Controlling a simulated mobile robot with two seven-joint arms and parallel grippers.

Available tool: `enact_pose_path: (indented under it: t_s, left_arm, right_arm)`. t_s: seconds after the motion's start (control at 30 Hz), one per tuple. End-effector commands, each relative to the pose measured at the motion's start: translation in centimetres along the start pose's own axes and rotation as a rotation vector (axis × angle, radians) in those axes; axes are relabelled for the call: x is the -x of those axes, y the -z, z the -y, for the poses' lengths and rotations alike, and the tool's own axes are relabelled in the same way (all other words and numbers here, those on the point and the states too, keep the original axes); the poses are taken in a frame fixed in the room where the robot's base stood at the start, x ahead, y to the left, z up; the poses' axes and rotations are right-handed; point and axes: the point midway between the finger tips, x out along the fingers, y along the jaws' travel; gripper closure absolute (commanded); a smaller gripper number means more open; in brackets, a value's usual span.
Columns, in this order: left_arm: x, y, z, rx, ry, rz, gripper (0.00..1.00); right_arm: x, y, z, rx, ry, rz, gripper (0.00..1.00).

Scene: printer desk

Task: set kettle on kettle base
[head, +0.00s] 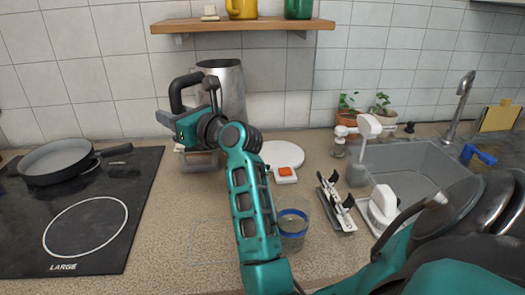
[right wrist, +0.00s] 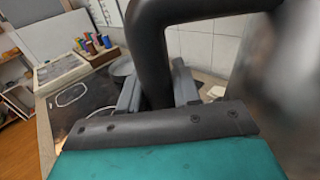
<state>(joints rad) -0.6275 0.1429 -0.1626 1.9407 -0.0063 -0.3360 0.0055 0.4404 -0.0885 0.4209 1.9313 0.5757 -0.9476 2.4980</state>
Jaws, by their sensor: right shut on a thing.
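The kettle (head: 232,82) is a tall silver jug with a black handle (head: 176,90). It stands upright left of centre in the head view, in front of the tiled wall. My right gripper (head: 190,122) is shut on the handle. In the right wrist view the fingers (right wrist: 158,92) sit on either side of the black handle (right wrist: 150,45), and the blurred kettle body (right wrist: 268,80) is at the right. The kettle's bottom is hidden behind my arm, so I cannot tell its height. The white round kettle base (head: 284,153) lies on the counter to the right. My left gripper is not in view.
A red-switched white block (head: 286,174) is at the base's front. A glass with a blue band (head: 293,222), a dark rack (head: 337,205) and a white appliance (head: 382,208) stand nearer. The hob (head: 85,215) with a pan (head: 60,160) is left. A shelf (head: 245,25) hangs above.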

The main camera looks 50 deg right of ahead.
Motion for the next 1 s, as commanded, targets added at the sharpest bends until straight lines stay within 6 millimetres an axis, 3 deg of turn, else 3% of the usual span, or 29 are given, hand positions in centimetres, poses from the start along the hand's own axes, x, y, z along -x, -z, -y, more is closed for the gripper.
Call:
enact_pose_path:
  t_s: [0.03, 0.2, 0.4, 0.5, 0.7, 0.87, 1.0]
  left_arm:
    - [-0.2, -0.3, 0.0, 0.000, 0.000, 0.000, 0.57]
    - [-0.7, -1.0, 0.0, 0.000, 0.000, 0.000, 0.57]
    - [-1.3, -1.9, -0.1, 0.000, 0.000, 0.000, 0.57]
    - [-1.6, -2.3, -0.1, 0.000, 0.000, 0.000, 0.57]
    - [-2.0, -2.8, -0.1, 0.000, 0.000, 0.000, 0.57]
    - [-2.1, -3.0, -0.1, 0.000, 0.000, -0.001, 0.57]
    - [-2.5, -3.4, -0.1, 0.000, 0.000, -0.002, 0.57]
  right_arm:
    - [-0.3, -1.0, 2.2, -0.001, 0.069, 0.014, 1.00]
    - [-0.5, -1.8, 9.5, -0.002, 0.304, 0.011, 1.00]
    - [-0.2, -0.5, 16.6, 0.000, 0.558, 0.004, 1.00]
    - [-0.2, 0.6, 18.9, 0.003, 0.657, 0.002, 1.00]
    - [-0.6, 2.4, 21.2, 0.009, 0.779, -0.001, 1.00]
    - [-0.8, 3.4, 21.7, 0.012, 0.817, -0.003, 1.00]
    - [-0.7, 5.8, 21.9, 0.018, 0.826, -0.007, 1.00]
